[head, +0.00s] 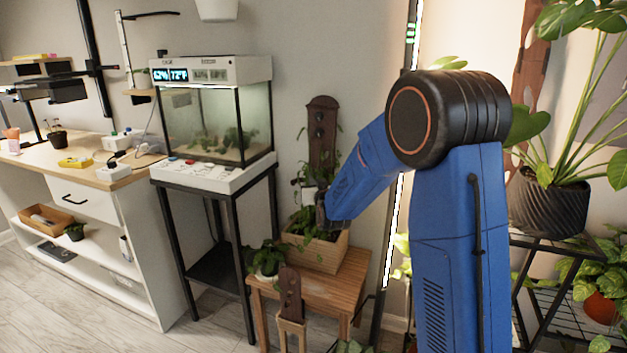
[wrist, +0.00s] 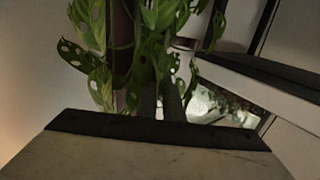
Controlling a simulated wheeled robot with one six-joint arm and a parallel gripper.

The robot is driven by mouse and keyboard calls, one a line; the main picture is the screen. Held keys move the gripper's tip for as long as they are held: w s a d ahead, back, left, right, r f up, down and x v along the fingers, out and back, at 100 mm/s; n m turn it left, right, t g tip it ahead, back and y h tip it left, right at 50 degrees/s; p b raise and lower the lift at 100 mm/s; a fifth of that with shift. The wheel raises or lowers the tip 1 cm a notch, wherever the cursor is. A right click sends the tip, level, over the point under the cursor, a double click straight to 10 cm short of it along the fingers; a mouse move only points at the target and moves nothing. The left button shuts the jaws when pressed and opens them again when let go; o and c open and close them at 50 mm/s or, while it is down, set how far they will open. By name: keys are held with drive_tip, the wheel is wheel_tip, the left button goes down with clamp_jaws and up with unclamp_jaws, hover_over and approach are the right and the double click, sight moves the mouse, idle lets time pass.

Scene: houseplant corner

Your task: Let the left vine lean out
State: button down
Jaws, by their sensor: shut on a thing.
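A vine with holed green leaves (wrist: 160,45) hangs in front of a brown upright support (wrist: 122,40) in the wrist view. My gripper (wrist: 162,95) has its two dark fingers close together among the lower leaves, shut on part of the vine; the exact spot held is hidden. In the head view my gripper (head: 322,208) is low among greenery above a wooden planter box (head: 318,256). A dark board with round knobs (head: 322,135) stands upright behind it. My forearm hides what lies to its right.
The planter box stands on a wooden stool (head: 350,285) with a potted plant (head: 268,260) at its left. A glass terrarium (head: 215,125) on a black stand is at left. A large potted plant (head: 548,205) stands at right. Pale floor is open at front left.

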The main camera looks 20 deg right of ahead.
drive_tip(key=shift+w+a, duration=0.1)
drive_tip(key=shift+a, duration=0.05)
drive_tip(key=w+a+f+n+g+h, duration=0.1)
drive_tip(key=w+a+f+n+g, duration=0.1)
drive_tip(key=a, duration=0.4)
drive_tip(key=w+a+f+n+g, duration=0.2)
drive_tip(key=w+a+f+n, duration=0.1)
drive_tip(key=w+a, duration=0.3)
drive_tip(key=shift+w+n+g+h, duration=0.35)
drive_tip(key=shift+n+g+h, duration=0.05)
drive_tip(key=shift+n, duration=0.1)
drive_tip(key=shift+f, duration=0.1)
idle(0.5)
drive_tip(key=c, duration=2.2)
unclamp_jaws()
